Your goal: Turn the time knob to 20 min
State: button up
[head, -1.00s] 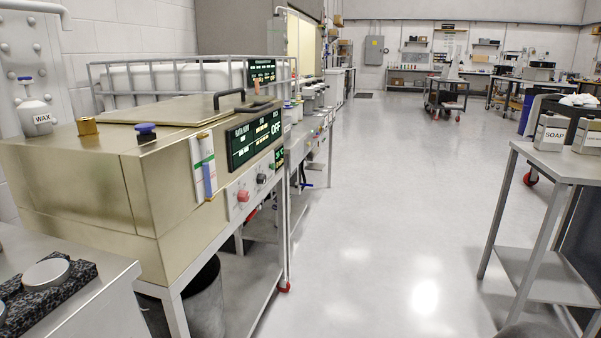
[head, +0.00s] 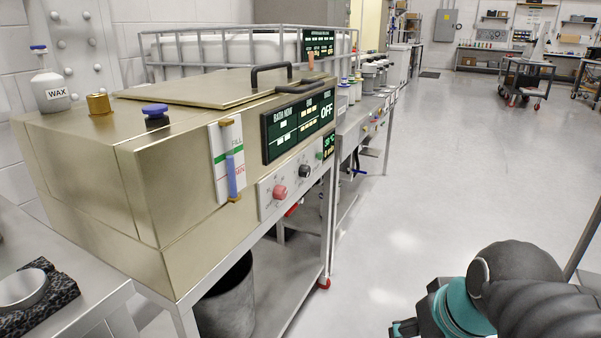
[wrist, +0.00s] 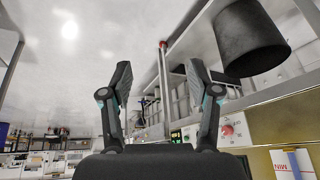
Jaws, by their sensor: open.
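A brass-coloured tank has a front panel with a red knob (head: 280,192) and a black knob (head: 305,171). Their labels are too small to read, so I cannot tell which is the time knob. A small green-lit display (head: 328,146) beside them seems to show a temperature and a minutes value. My gripper (wrist: 160,66) is open and empty in the wrist view, with its two fingers apart. The red knob (wrist: 227,131) also shows there, beyond and right of the fingers. In the head view my gripper (head: 403,328) is only partly visible at the bottom edge, well away from the panel.
A larger display (head: 298,130) reading OFF and a fill gauge (head: 228,163) are on the tank front. A dark bin (head: 228,300) stands beneath. The floor (head: 420,180) right of the tank is clear.

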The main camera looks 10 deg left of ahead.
jog(key=w+a+r+n+g+y+b, duration=0.15)
jog(key=w+a+n+y, duration=0.35)
jog(key=w, duration=0.6)
jog(key=n+t+y+b, duration=0.3)
jog(key=n+y+b, duration=0.2)
jog(key=n+y, duration=0.55)
send_near(309, 172)
jog(key=p+x, duration=0.2)
jog(key=x, duration=0.6)
jog(key=shift+a+r, duration=0.1)
jog(key=shift+a, duration=0.25)
jog(key=shift+m, duration=0.25)
jog(key=c, duration=1.1)
